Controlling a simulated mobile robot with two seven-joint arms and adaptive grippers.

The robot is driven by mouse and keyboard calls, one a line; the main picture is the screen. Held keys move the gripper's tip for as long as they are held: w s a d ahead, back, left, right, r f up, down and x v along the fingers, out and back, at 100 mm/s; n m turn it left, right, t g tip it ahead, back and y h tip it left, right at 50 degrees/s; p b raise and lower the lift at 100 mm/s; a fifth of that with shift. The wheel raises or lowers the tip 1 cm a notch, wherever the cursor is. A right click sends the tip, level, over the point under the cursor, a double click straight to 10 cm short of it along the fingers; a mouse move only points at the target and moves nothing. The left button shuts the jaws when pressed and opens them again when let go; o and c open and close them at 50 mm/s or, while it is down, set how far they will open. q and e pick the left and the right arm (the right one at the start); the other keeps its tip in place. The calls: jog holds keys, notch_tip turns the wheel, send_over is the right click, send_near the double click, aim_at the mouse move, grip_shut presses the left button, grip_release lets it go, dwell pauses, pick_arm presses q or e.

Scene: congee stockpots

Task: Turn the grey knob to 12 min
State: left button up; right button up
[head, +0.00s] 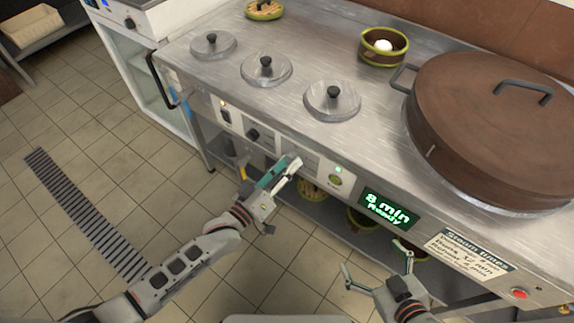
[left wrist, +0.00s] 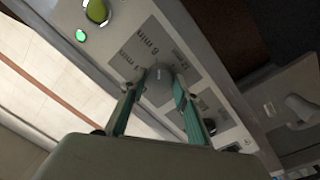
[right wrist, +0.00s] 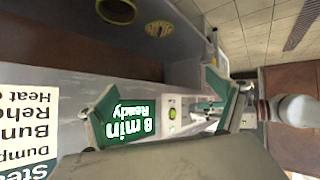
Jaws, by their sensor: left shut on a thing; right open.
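The grey knob (left wrist: 159,86) sits on the stove's front panel, with minute marks printed around it in the left wrist view. My left gripper (left wrist: 162,80) is shut on the knob, one finger on each side. In the head view my left gripper (head: 286,166) reaches the panel and largely hides the knob. The green display (head: 388,209) reads "8 min Ready"; it also shows upside down in the right wrist view (right wrist: 130,118). My right gripper (head: 374,257) is open and empty, low in front of the panel.
A green button (head: 335,180) and lit lamp lie right of the knob. A timer label (head: 470,255) and red button (head: 519,293) are further right. Lidded pots (head: 332,98), a large brown lid (head: 490,120) and a steamer basket (head: 384,50) are on the counter. Floor in front is clear.

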pick_arm(q)
jog(key=m+p, duration=0.1)
jog(key=m, duration=0.3)
jog(key=shift+r+m, duration=0.15)
jog(key=shift+m, duration=0.25)
jog(key=m, duration=0.3)
jog(key=shift+p, duration=0.35)
jog(key=shift+m+g, duration=0.3)
jog(key=shift+m, duration=0.6)
pick_arm(e)
jog(key=shift+s+d+f, duration=0.3)
jog(key=shift+s+f, duration=0.05)
jog(key=shift+s, duration=0.25)
jog(key=shift+w+r, duration=0.2)
pick_arm(q)
jog(key=o, duration=1.1)
jog(key=shift+a, duration=0.1)
jog(key=v, duration=1.2)
